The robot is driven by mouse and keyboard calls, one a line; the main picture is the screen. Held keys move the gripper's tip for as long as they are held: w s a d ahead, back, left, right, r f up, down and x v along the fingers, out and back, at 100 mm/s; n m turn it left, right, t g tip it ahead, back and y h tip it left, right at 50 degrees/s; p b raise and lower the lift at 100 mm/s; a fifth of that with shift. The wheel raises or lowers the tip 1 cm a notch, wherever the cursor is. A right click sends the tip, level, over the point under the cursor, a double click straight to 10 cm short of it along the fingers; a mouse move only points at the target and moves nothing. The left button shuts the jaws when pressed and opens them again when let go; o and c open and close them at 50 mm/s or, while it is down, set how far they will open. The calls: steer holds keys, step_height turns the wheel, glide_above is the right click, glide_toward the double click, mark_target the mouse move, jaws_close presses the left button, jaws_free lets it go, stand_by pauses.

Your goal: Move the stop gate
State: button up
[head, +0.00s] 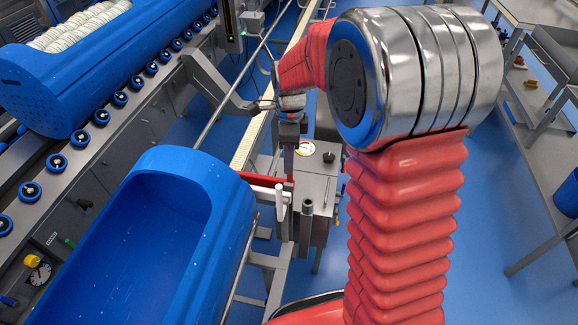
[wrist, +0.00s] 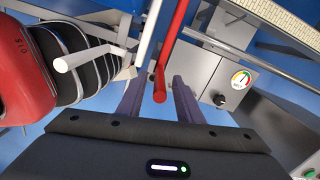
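Two bars lie side by side at the end of the near blue tub: a red bar (head: 262,179) and a white bar (head: 262,190) with an upright white handle (head: 280,206). The wrist view shows the red bar (wrist: 175,35) ending in a red peg handle (wrist: 160,88), and the white handle (wrist: 72,60) off to the left. No label shows which is the stop gate. My gripper (wrist: 159,90) is open, its fingers on either side of the red handle with gaps between. In the head view my gripper (head: 290,160) points down above the red bar.
The near blue tub (head: 225,205) looks empty. A metal box (head: 318,185) with a gauge (head: 307,147) and black knob (head: 328,157) stands close right of the bars. Another blue tub (head: 95,75) holding white coils sits on the roller conveyor.

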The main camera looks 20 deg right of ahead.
step_height(320, 180, up, 10)
steer(key=shift+f, duration=0.2)
steer(key=shift+d, duration=0.1)
steer(key=shift+s, duration=0.15)
stand_by(0.4)
